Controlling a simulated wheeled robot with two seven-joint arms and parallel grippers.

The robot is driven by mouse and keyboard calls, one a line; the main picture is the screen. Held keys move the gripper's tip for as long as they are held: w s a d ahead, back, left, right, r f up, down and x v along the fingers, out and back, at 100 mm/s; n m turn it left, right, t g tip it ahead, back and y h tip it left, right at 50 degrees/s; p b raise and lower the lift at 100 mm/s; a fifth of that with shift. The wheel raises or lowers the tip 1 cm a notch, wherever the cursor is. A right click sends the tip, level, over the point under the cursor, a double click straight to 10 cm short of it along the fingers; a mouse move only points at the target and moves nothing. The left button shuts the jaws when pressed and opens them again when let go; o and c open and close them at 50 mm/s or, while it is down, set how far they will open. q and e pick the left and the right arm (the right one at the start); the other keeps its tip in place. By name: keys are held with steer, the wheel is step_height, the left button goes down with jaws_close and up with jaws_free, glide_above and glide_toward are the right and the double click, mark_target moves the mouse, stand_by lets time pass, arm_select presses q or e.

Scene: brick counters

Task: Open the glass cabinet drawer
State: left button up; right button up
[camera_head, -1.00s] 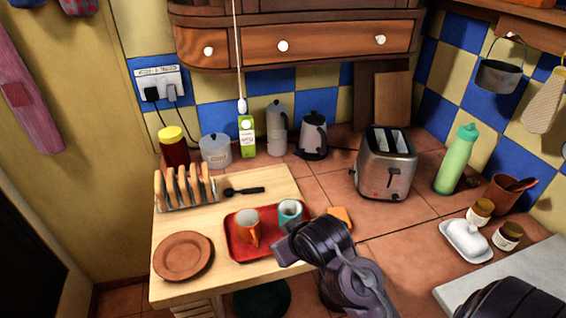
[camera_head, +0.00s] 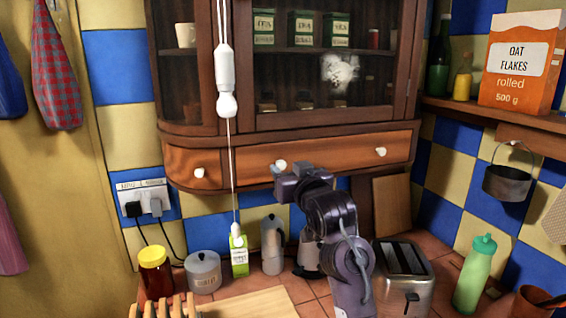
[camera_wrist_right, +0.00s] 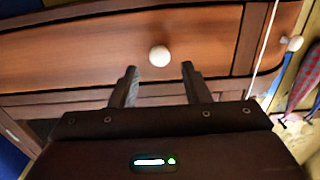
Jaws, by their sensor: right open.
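The glass cabinet (camera_head: 330,120) hangs on the wall, with a wide wooden drawer (camera_head: 335,153) below its glass doors. The wide drawer has two white knobs, the left one (camera_head: 281,164) and the right one (camera_head: 381,152). The drawer looks closed. My right gripper (camera_head: 287,172) is raised in front of the left knob. In the right wrist view its two fingers (camera_wrist_right: 159,80) are open and empty, and the left knob (camera_wrist_right: 159,55) shows just beyond the tips, between their lines, apart from them. My left gripper is out of view.
A small drawer (camera_head: 195,167) is at the cabinet's left. A pull cord with a white handle (camera_head: 226,80) hangs in front of the cabinet.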

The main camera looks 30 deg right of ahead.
mark_target(282, 165)
steer(key=x, duration=0.3)
steer(key=shift+p, duration=0.35)
steer(key=shift+w+d+f, duration=0.1)
steer(key=shift+w+f, duration=0.05)
steer(key=shift+w, duration=0.2)
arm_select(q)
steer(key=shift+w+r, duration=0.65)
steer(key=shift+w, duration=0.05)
arm_select(e)
jaws_close()
